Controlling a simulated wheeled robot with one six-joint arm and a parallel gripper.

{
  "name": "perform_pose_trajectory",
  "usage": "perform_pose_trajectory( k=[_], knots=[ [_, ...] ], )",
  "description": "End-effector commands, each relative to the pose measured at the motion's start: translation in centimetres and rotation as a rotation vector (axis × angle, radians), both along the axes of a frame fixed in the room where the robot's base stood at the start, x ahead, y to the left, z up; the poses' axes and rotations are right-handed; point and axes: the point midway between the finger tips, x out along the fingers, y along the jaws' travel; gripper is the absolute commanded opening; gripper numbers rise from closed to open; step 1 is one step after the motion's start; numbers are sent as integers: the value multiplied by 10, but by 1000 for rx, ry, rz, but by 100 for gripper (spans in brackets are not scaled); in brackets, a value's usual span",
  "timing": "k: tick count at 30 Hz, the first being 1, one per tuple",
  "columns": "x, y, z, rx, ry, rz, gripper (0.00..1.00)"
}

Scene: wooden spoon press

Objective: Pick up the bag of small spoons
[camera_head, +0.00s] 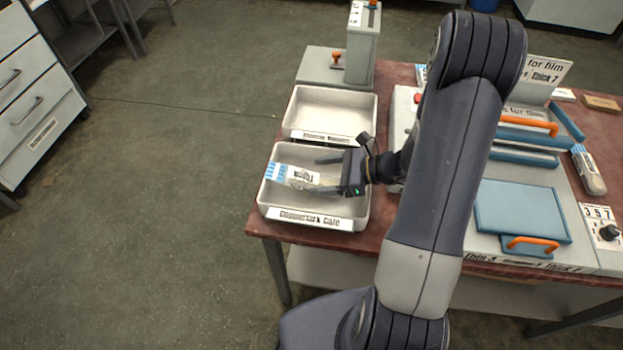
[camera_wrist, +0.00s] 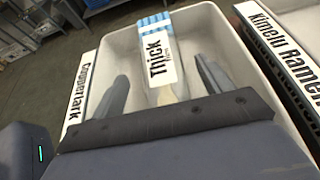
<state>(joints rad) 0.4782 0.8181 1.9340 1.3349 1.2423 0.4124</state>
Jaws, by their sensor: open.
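A bag (camera_head: 296,176) with a blue-and-white striped end and a white label lies in the front white tray (camera_head: 348,222), its striped end at the tray's left side. In the wrist view the bag (camera_wrist: 161,60) has a label reading "Thick", and its clear lower part shows pale contents. I cannot tell the spoons' size. My gripper (camera_head: 322,175) is over the front tray, reaching in from the right. In the wrist view my gripper's fingers (camera_wrist: 162,82) stand apart, one on each side of the bag, with visible gaps. Its palm hides the bag's near end.
A second, empty-looking white tray (camera_head: 330,110) stands behind; its label (camera_wrist: 285,45) shows at right in the wrist view. A press with blue plates (camera_head: 520,210) and orange handles fills the table's right. Another bag (camera_head: 589,172) lies there. Tray walls surround my gripper.

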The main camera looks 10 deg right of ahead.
Motion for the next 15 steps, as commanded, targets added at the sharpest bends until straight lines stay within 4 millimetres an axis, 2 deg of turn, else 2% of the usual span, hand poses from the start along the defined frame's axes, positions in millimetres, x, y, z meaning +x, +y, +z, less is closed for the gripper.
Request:
perform_pose_trajectory(
  k=[1,6,15],
  knots=[
    [2,8,-2,1,2,6,75],
    [9,23,-10,0,0,2,75],
    [11,26,-12,-1,-2,1,74]
  ],
)
